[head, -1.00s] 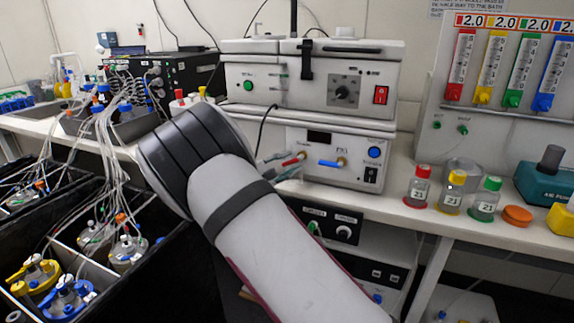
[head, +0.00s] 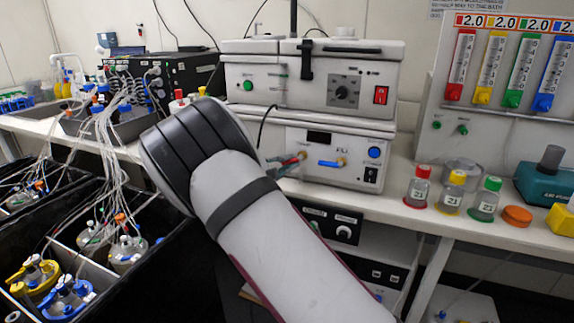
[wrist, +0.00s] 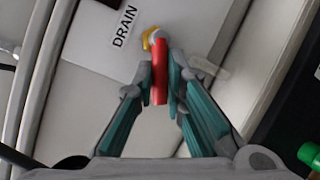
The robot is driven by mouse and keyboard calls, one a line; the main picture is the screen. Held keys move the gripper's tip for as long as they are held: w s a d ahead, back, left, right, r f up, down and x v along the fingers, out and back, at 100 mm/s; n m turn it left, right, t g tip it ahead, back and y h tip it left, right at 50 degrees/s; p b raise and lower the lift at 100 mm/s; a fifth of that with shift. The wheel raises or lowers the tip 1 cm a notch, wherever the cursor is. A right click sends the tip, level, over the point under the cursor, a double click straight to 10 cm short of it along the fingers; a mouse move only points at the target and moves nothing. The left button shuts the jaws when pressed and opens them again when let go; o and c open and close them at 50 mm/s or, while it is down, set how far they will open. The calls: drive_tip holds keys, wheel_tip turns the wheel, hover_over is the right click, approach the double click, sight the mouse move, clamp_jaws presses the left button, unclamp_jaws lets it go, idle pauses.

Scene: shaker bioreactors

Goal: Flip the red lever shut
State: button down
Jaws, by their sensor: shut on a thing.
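The red lever (wrist: 159,72) stands out from a brass fitting (wrist: 151,38) beside a DRAIN label in the wrist view. In the head view the red lever (head: 291,161) is small, on the front of the lower white unit, left of a blue lever (head: 330,163). My gripper (wrist: 160,82) has one finger on each side of the red lever and is shut on it. In the head view my arm hides most of the gripper (head: 284,166), and only the fingers show at the lever.
The lower white unit (head: 313,175) sits on the bench under another white unit (head: 325,85). Capped bottles (head: 452,193) stand on the bench at right. Black bins with tubed vessels (head: 127,250) lie at left. A green knob (wrist: 309,154) shows at the wrist view's edge.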

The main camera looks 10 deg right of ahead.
drive_tip(key=shift+a+r+m+y+b, duration=0.15)
drive_tip(key=shift+r+m+y, duration=0.3)
drive_tip(key=shift+m, duration=0.55)
drive_tip(key=shift+d+r+m+y+b, duration=0.1)
drive_tip(key=shift+r+m+y+b, duration=0.15)
drive_tip(key=shift+m+y, duration=0.55)
drive_tip(key=shift+m+h, duration=0.25)
drive_tip(key=shift+m, duration=0.05)
drive_tip(key=c, duration=1.6)
unclamp_jaws()
drive_tip(key=shift+r, duration=0.1)
drive_tip(key=shift+c, duration=0.2)
drive_tip(key=shift+a, duration=0.1)
drive_tip(key=v, duration=1.2)
drive_tip(key=shift+w+r, duration=0.1)
